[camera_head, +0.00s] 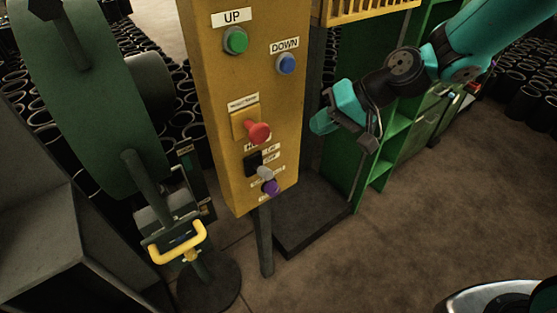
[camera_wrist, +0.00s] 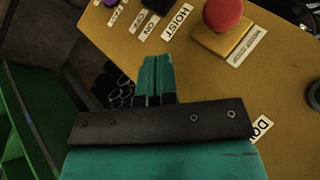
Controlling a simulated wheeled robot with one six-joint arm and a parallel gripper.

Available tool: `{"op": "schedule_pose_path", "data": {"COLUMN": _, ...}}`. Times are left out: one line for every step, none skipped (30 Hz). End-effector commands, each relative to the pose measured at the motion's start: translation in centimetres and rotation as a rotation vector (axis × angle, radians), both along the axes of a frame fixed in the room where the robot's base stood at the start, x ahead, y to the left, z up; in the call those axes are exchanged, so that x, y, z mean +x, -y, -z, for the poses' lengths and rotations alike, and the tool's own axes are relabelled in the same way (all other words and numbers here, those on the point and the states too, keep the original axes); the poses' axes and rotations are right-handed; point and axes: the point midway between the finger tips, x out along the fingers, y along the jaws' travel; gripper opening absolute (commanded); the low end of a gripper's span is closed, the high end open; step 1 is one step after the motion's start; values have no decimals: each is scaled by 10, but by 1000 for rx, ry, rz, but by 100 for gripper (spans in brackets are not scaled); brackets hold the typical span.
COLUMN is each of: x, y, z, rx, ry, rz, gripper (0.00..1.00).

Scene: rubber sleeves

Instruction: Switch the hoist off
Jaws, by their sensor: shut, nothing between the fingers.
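The hoist switch (camera_head: 253,163) is a black plate with a grey lever on the yellow control panel (camera_head: 225,185), under the red mushroom button and beside small ON/OFF labels. Its lever (camera_head: 265,173) sticks out toward the lower right; its exact setting is unclear. In the wrist view the HOIST label (camera_wrist: 178,20) shows at the top, and the black switch plate (camera_wrist: 158,5) is cut by the top edge. My teal gripper (camera_head: 322,122) is right of the panel, apart from it. In the wrist view its fingers (camera_wrist: 156,75) are shut together and empty.
The panel also carries a green UP button (camera_head: 235,40), a blue DOWN button (camera_head: 286,63), a red mushroom button (camera_head: 258,133) and a purple knob (camera_head: 270,187). A green shelf (camera_head: 400,125) stands right of it. A green machine (camera_head: 95,110) stands left.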

Motion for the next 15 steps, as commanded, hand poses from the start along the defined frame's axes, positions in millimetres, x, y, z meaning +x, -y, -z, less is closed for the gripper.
{"op": "schedule_pose_path", "data": {"x": 0, "y": -3, "z": 2, "rx": 0, "ry": -3, "rz": -2, "gripper": 0}}
{"op": "schedule_pose_path", "data": {"x": 0, "y": -5, "z": 4, "rx": 0, "ry": -4, "rz": -2, "gripper": 0}}
{"op": "schedule_pose_path", "data": {"x": 1, "y": -9, "z": 8, "rx": 0, "ry": -4, "rz": -4, "gripper": 0}}
{"op": "schedule_pose_path", "data": {"x": 1, "y": -12, "z": 11, "rx": 0, "ry": -4, "rz": -4, "gripper": 0}}
{"op": "schedule_pose_path", "data": {"x": 2, "y": -16, "z": 14, "rx": -1, "ry": -4, "rz": -4, "gripper": 0}}
{"op": "schedule_pose_path", "data": {"x": 3, "y": -21, "z": 19, "rx": -2, "ry": -5, "rz": -5, "gripper": 0}}
{"op": "schedule_pose_path", "data": {"x": 4, "y": -26, "z": 23, "rx": -2, "ry": -5, "rz": -5, "gripper": 0}}
{"op": "schedule_pose_path", "data": {"x": 5, "y": -30, "z": 28, "rx": -2, "ry": -6, "rz": -5, "gripper": 0}}
{"op": "schedule_pose_path", "data": {"x": 5, "y": -37, "z": 34, "rx": -2, "ry": -6, "rz": -7, "gripper": 0}}
{"op": "schedule_pose_path", "data": {"x": 7, "y": -41, "z": 38, "rx": -2, "ry": -5, "rz": -5, "gripper": 0}}
{"op": "schedule_pose_path", "data": {"x": 8, "y": -46, "z": 43, "rx": -2, "ry": -6, "rz": -5, "gripper": 0}}
{"op": "schedule_pose_path", "data": {"x": 9, "y": -52, "z": 49, "rx": -2, "ry": -5, "rz": -4, "gripper": 0}}
{"op": "schedule_pose_path", "data": {"x": 10, "y": -57, "z": 53, "rx": -2, "ry": -5, "rz": -4, "gripper": 0}}
{"op": "schedule_pose_path", "data": {"x": 11, "y": -61, "z": 58, "rx": -2, "ry": -5, "rz": -4, "gripper": 0}}
{"op": "schedule_pose_path", "data": {"x": 13, "y": -67, "z": 63, "rx": -1, "ry": -4, "rz": -4, "gripper": 0}}
